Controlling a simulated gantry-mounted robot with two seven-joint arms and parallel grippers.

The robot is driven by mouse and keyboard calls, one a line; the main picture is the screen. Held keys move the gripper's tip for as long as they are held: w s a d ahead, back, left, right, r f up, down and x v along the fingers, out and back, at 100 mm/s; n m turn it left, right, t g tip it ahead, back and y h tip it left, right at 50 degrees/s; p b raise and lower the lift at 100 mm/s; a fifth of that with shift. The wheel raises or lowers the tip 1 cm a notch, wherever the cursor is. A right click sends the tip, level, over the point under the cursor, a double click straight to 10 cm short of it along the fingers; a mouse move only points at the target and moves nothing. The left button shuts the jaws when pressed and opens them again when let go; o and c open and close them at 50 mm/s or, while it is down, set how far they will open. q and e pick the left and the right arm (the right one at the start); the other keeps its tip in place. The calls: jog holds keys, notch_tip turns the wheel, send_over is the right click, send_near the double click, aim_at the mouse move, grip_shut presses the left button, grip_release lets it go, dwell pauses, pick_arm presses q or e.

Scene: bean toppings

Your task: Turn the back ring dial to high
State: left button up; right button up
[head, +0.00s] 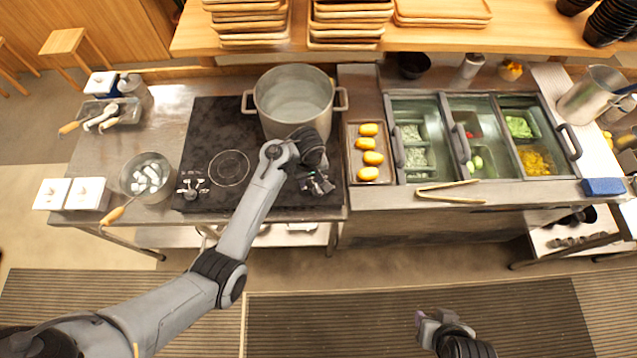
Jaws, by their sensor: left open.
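The black cooktop (205,125) has a bare ring marking at its front left. A large pot (296,98) stands over its back right part. Small silver dials (193,188) sit at the cooktop's front left corner. My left gripper (318,183) is open at the front right of the cooktop, in front of the pot. Silver parts cluster there, and I cannot tell dial from fingertips or whether they touch. My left wrist hides part of this area. I cannot read any dial's setting. My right gripper (430,322) is low over the floor mat, away from the counter; its jaw opening is unclear.
A tray (370,179) with yellow items stands right of the cooktop. Tongs (450,191) lie before the topping bins (470,180). A strainer pot (146,176) and white-lidded boxes (88,190) stand at left. Stacked wooden trays (249,22) are on the back shelf.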

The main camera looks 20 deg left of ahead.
aim_at(318, 189)
pick_arm(q)
jog(key=shift+n, duration=0.6)
jog(key=f+b, duration=0.1)
jog(key=f, duration=0.2)
jog(key=w+d+f+b, duration=0.1)
jog(key=f, duration=0.2)
jog(key=w+f+b, duration=0.1)
jog(key=f, duration=0.2)
jog(key=shift+w+d+f, duration=0.15)
jog(key=shift+d+f, duration=0.1)
grip_shut()
